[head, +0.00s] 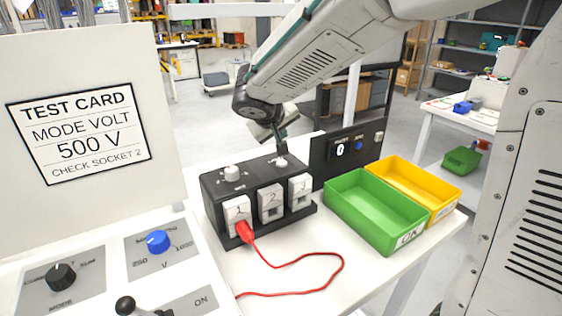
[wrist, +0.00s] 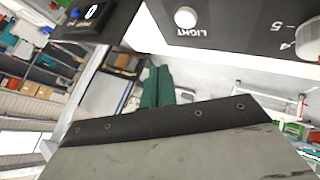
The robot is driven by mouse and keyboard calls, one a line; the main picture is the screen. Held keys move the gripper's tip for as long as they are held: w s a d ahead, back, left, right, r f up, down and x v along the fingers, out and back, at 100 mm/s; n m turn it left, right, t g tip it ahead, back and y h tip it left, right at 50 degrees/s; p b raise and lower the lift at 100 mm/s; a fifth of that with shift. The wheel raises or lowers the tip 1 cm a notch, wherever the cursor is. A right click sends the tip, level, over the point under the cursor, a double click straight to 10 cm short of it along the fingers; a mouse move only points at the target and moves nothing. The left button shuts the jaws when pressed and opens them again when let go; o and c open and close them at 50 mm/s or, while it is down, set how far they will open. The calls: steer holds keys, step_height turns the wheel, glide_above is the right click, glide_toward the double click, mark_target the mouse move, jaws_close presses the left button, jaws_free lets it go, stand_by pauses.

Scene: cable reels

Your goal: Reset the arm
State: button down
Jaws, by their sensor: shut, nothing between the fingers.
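My arm reaches in from the upper right of the head view. My gripper (head: 279,148) points down close above a small white button (head: 281,162) on top of the black socket box (head: 240,188); I cannot tell if it touches. In the wrist view its green fingers (wrist: 157,86) are together, with nothing seen between them. That view also shows a white button (wrist: 185,17) marked LIGHT, upside down, and part of a white dial (wrist: 308,40).
A red plug (head: 244,231) sits at socket 1, its cable on the white table. A green bin (head: 375,212) marked OK and a yellow bin (head: 420,187) stand right. The test card (head: 78,133) reads MODE VOLT, 500 V, CHECK SOCKET 2. A blue knob (head: 158,241) is front left.

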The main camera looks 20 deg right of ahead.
stand_by(0.4)
steer(key=shift+s, duration=0.1)
steer(key=s+f+g, duration=0.1)
steer(key=s, duration=0.1)
steer(key=s+d+f+n+g, duration=0.1)
steer(key=shift+s+d+f, duration=0.1)
steer(key=shift+s, duration=0.25)
steer(key=s+d+r+m+g+y, duration=0.1)
steer(key=s+g+y, duration=0.3)
steer(key=s, duration=2.7)
steer(key=shift+d+r+m+y, duration=0.4)
steer(key=shift+d+m+y, duration=0.1)
steer(key=shift+m+y, duration=0.25)
